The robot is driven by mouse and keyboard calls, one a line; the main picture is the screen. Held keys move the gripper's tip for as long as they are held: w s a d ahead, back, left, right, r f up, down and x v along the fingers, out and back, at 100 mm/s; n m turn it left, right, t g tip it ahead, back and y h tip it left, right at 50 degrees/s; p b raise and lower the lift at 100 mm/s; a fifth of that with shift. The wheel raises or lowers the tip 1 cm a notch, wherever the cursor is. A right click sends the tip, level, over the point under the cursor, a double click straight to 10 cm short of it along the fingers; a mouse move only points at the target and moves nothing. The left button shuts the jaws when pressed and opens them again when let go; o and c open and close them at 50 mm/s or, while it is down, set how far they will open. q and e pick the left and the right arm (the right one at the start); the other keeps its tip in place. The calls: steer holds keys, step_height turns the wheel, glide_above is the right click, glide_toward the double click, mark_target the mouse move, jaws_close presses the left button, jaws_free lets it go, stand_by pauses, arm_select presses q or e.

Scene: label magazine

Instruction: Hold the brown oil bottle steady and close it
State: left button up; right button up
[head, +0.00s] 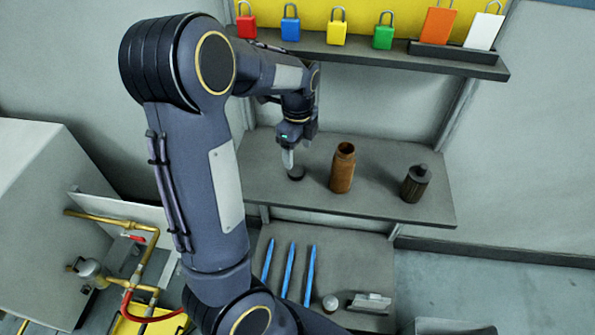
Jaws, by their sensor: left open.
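The brown oil bottle (342,170) stands upright on the grey middle shelf (390,205), with no cap on its neck. A small dark round piece that looks like a cap (296,175) lies on the shelf to its left. My left gripper (289,163) points down just above and beside this dark piece, left of the bottle and apart from it. It is open; only one finger shows clearly, and the far finger is hidden. My right gripper is not in view.
A dark capped bottle (416,184) stands to the right on the same shelf. Above, an overhanging shelf (370,48) carries several coloured padlocks and tags. Below, blue sticks (290,272) lie on a lower surface. Brass pipes (145,255) are at left. The shelf between the bottles is clear.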

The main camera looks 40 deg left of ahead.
mark_target(296, 170)
arm_select(q)
step_height(296, 170, down, 2)
steer(key=shift+f, duration=0.3)
steer(key=f, duration=0.5)
steer(key=shift+w+a+f+b, duration=0.1)
steer(key=shift+a+b, duration=0.25)
steer(key=shift+a, duration=0.05)
steer(key=c, duration=1)
steer(key=shift+c, duration=0.3)
